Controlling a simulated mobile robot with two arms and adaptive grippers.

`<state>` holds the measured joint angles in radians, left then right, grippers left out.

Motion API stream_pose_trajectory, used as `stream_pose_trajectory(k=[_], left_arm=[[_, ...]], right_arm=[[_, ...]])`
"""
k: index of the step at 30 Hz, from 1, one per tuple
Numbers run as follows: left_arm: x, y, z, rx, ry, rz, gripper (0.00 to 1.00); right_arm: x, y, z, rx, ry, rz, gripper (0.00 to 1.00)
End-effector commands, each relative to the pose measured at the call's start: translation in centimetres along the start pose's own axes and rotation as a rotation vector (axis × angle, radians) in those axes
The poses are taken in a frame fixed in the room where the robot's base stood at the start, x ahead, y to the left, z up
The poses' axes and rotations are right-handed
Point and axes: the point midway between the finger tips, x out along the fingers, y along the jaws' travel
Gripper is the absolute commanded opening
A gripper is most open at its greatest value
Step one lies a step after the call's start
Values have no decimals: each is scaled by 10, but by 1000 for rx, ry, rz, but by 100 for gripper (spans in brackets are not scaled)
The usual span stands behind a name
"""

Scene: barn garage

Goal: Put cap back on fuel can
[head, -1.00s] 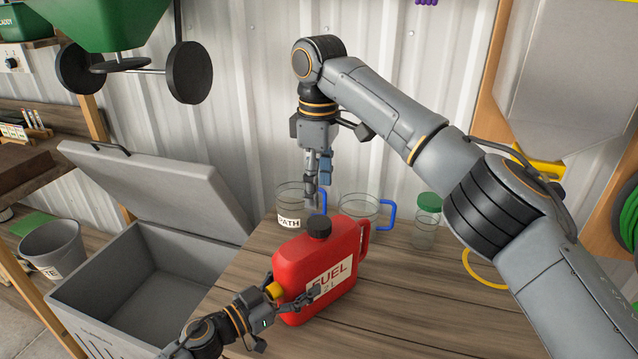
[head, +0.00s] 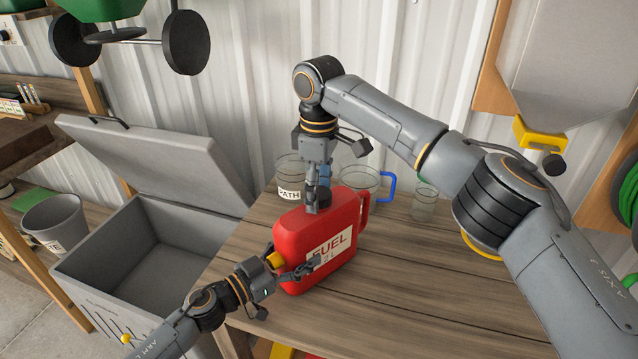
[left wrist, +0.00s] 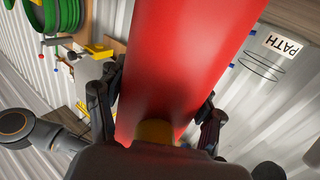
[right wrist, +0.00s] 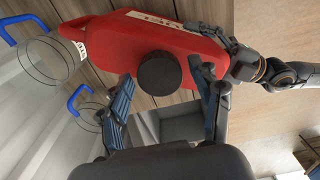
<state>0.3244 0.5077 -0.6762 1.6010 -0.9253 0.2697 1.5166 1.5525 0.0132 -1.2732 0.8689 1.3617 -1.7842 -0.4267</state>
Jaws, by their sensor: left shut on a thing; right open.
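The red fuel can (head: 340,225) stands upright on the wooden table, with a yellow part (head: 274,260) at its near left end. The black cap (right wrist: 160,74) sits at the top of the can, mostly hidden by my right gripper in the head view. Whether it is fastened cannot be told. My right gripper (head: 317,202) points down over the cap, its open fingers on either side of it in the right wrist view (right wrist: 160,84). My left gripper (head: 291,260) is shut on the can's body from the near left, a finger on each side in the left wrist view (left wrist: 163,100).
A glass mug labelled PATH (head: 289,175) and another mug with a blue handle (head: 360,182) stand behind the can. A glass jar (head: 423,203) is right of them. An open grey chest (head: 150,262) is left of the table. The table's front right is clear.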

Motion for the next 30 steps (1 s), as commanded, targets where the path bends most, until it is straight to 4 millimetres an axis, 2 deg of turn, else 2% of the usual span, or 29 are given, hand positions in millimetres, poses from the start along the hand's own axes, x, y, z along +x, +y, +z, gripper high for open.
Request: stream_pose_trajectory(k=[3, 9, 12, 18, 19, 22, 30], left_arm=[[0, 0, 0, -1, 0, 0, 0], [0, 0, 0, -1, 0, 0, 0], [0, 0, 0, -1, 0, 0, 0], [0, 0, 0, -1, 0, 0, 0], [0, 0, 0, -1, 0, 0, 0], [0, 0, 0, -1, 0, 0, 0], [0, 0, 0, 0, 0, 0, 0]], right_arm=[[0, 0, 0, 0, 0, 0, 64], [0, 0, 0, 1, 0, 0, 24], [0, 0, 0, 1, 0, 0, 7], [0, 0, 0, 9, -1, 0, 7], [0, 0, 0, 9, -1, 0, 50], [0, 0, 0, 9, -1, 0, 71], [0, 0, 0, 9, 0, 0, 71]])
